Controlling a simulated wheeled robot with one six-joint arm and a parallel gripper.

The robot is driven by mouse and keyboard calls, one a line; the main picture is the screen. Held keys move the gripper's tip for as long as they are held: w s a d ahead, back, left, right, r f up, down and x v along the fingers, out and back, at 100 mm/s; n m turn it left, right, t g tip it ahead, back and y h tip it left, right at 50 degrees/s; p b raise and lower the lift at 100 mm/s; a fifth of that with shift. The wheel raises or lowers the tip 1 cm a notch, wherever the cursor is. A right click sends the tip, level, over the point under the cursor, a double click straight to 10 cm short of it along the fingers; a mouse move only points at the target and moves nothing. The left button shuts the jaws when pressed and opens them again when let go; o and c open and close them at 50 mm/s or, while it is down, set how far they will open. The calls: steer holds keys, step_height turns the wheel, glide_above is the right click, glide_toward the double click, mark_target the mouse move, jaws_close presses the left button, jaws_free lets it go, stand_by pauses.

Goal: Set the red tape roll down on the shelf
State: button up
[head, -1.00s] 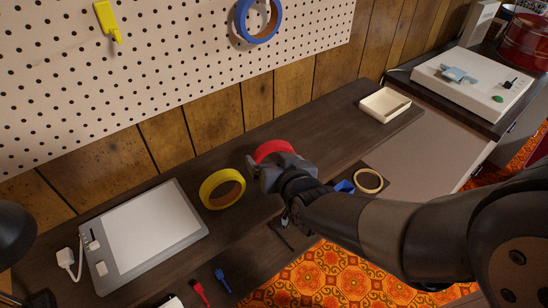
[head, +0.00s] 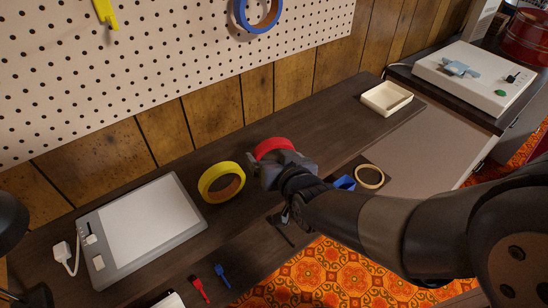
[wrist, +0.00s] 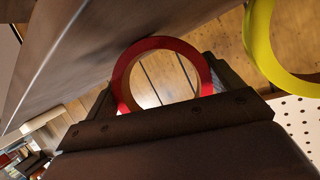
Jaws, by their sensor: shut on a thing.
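The red tape roll (head: 272,146) shows in the head view at the end of my arm, with its lower part hidden by my gripper (head: 268,166). In the wrist view the red roll (wrist: 122,77) stands ring-like between the two fingers of my gripper (wrist: 165,85), which are shut on it. The dark wooden shelf (head: 325,122) runs below the pegboard. The roll is over or at the shelf; I cannot tell whether it touches the surface.
A yellow tape roll (head: 207,182) stands on the shelf just left of my gripper. A grey tablet (head: 145,215) lies further left. A cream tray (head: 387,98) is at the right end. Bare shelf lies between my gripper and the tray. A blue roll (head: 241,14) hangs on the pegboard (head: 160,70).

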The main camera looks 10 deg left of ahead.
steer(key=o, duration=0.8)
steer(key=p+v, duration=0.2)
steer(key=v, duration=0.8)
steer(key=shift+s+d, duration=0.25)
steer(key=shift+s, duration=0.05)
steer(key=shift+b+x, duration=0.3)
steer(key=shift+x, duration=1.95)
steer(key=shift+s+r, duration=0.1)
steer(key=shift+r, duration=0.1)
